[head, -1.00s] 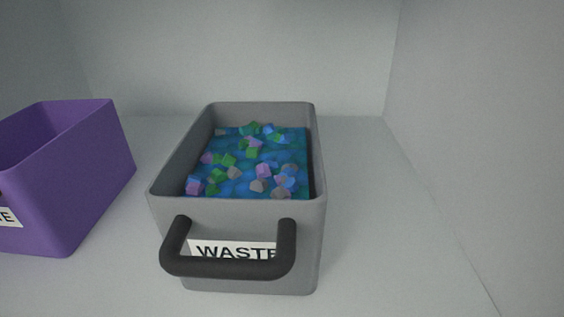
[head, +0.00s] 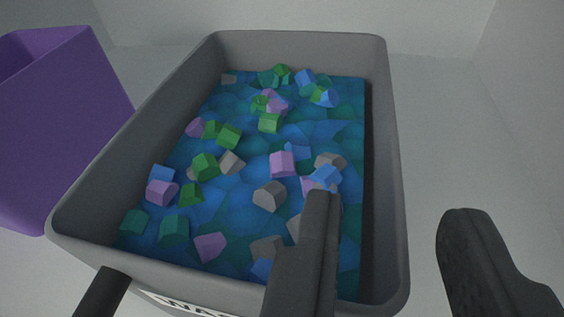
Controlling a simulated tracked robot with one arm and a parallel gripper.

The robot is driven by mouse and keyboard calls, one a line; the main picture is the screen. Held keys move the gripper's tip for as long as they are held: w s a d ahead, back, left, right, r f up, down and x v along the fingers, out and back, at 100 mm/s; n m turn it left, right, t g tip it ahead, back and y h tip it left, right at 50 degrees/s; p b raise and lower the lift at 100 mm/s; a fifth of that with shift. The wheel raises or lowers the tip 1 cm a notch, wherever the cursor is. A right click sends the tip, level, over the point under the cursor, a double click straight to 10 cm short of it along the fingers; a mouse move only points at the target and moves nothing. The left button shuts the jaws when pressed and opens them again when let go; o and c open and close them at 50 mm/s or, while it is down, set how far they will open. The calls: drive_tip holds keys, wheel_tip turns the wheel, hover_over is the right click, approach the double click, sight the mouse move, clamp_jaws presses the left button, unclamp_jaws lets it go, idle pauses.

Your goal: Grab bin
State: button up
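The grey bin (head: 396,160) fills the middle of the head view, full of blue, green, purple and grey chunks (head: 270,160). Part of its white label (head: 180,305) shows at the bottom edge. The left part of its dark handle (head: 100,292) shows at the lower left; the rest is cut off or hidden. My gripper (head: 393,205) is open and empty at the lower right. Its left finger overlaps the bin's inside in the picture, and its right finger is outside the right wall. I cannot tell whether the fingers reach below the rim.
A purple bin (head: 60,120) stands close to the left of the grey bin. A pale wall (head: 420,15) is behind. Bare pale floor (head: 440,130) lies to the right, with a side wall (head: 525,110) beyond it.

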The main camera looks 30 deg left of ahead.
sight(398, 183)
drive_tip(key=shift+d+b+x, duration=0.15)
drive_tip(key=shift+b+x, duration=0.3)
drive_tip(key=shift+x, duration=0.9)
drive_tip(key=shift+d+b+x, duration=0.1)
drive_tip(key=shift+b+x, duration=0.3)
drive_tip(key=shift+x, duration=0.95)
clamp_jaws()
